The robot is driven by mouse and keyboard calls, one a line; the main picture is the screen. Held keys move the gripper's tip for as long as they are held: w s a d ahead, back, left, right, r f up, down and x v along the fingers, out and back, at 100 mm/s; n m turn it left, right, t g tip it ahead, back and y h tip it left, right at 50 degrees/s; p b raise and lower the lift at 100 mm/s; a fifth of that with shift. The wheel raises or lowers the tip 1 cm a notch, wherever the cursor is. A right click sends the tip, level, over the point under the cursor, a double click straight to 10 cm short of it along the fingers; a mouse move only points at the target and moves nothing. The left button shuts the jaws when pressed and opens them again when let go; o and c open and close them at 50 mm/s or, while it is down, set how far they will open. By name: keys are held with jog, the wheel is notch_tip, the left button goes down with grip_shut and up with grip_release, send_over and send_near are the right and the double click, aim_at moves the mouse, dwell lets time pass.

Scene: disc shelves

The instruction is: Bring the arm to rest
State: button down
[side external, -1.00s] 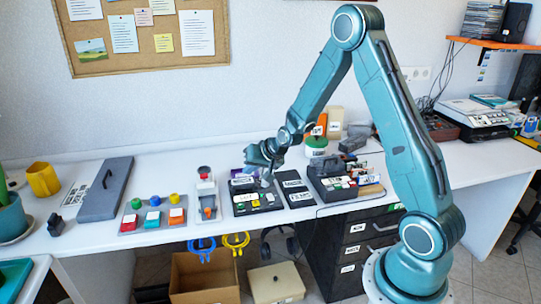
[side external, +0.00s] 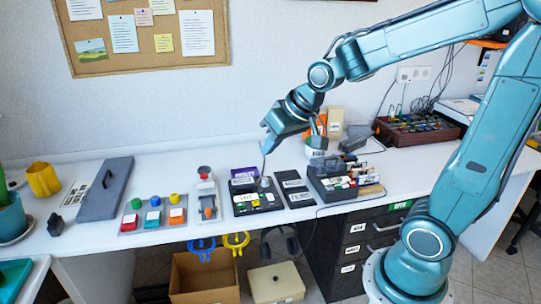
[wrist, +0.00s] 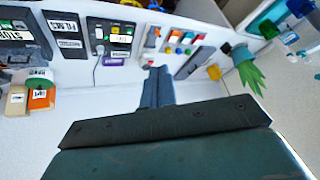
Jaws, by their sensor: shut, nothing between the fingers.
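My gripper (side external: 268,146) hangs in the air above the back of the desk in the side external view, pointing down and to the left. Its fingers are shut and empty. In the wrist view the closed fingers (wrist: 157,85) reach out over the white desk top. My arm is raised and bent, clear of the things on the desk. A black panel (side external: 242,208) with small coloured parts lies below and slightly left of my gripper. A thin dark line, perhaps a cable, rises from it; I cannot tell whether it meets my gripper.
A cardboard box (side external: 203,280) stands below. The space around my raised arm is open.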

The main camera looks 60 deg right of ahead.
jog(key=s+a+r+n, duration=0.1)
jog(key=s+a, duration=0.1)
jog(key=s, duration=0.6)
jog(key=s+a+r+n+g, duration=0.1)
jog(key=s+r, duration=0.1)
jog(key=s, duration=0.6)
jog(key=shift+s+a+r+n, duration=0.15)
jog(key=shift+a+n, duration=0.2)
jog(key=shift+n, duration=0.05)
